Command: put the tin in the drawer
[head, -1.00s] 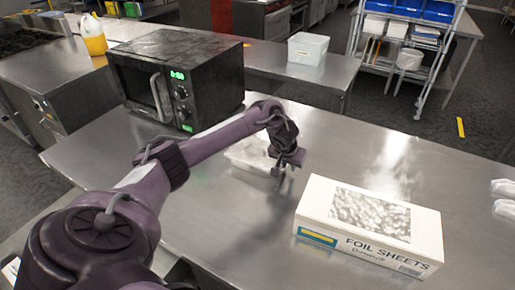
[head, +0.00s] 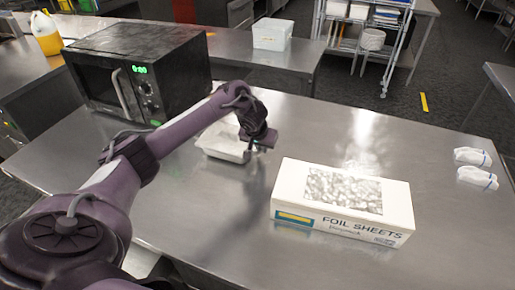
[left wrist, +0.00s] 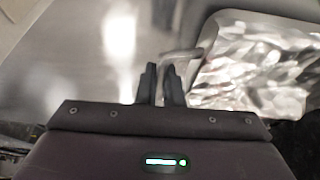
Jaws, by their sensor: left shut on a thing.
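The tin is a shallow, shiny rectangular tray (head: 222,146) on the steel counter, left of the foil box in the head view. My left gripper (head: 256,147) is at its right end, shut on its edge. In the left wrist view, the two dark fingers (left wrist: 166,88) are close together at a thin edge, beside the tin's crinkled, bright surface (left wrist: 255,65). I cannot tell whether the tin is lifted. No drawer can be made out. My right gripper is not in view.
A white foil sheets box (head: 343,200) lies right of my left gripper. A black microwave (head: 140,70) stands behind left. Two small white rolled items (head: 474,166) lie at the far right. A clear container (head: 272,34) stands on the back counter. The counter between box and rolls is clear.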

